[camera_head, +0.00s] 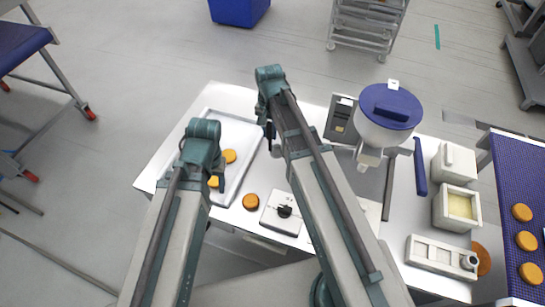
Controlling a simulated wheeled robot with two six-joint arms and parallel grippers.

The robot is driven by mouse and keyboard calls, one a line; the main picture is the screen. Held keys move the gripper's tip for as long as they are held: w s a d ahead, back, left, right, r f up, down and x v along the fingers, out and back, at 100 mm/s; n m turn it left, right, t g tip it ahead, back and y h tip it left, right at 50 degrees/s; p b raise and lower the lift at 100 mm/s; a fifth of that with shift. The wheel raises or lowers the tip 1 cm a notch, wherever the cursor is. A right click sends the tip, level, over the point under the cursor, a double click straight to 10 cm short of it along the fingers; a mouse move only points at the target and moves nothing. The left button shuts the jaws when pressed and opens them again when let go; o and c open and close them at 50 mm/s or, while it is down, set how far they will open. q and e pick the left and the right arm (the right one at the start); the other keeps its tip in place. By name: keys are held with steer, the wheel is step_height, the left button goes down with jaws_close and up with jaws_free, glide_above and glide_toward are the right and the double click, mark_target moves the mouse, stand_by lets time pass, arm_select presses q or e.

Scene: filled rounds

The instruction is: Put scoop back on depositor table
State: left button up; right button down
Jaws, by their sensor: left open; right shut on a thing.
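The white depositor table (230,96) runs across the middle, with the depositor (384,128), a white hopper with a blue lid, at its back right. My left gripper (219,180) is open over the pale tray at the table's left, close to orange rounds (229,156). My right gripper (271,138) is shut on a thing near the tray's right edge. My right arm hides most of this, so I cannot make out what is held. I cannot clearly identify the scoop. A long blue object (420,166) lies right of the depositor.
The tray (240,124) and a white box with a black knob (283,212) stand on the table. A blue belt (513,180) with orange rounds borders the right side.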

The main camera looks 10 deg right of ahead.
mark_target(270, 147)
step_height(270, 147, down, 5)
steer(key=b, duration=0.4)
steer(key=shift+f+b, duration=0.2)
steer(key=shift+b, duration=0.1)
steer(key=shift+f, duration=0.1)
step_height(270, 147, down, 4)
steer(key=b, duration=0.3)
steer(key=shift+r+b, duration=0.25)
steer(key=shift+b, duration=0.1)
steer(key=shift+f, duration=0.15)
steer(key=c, duration=0.7)
jaws_free()
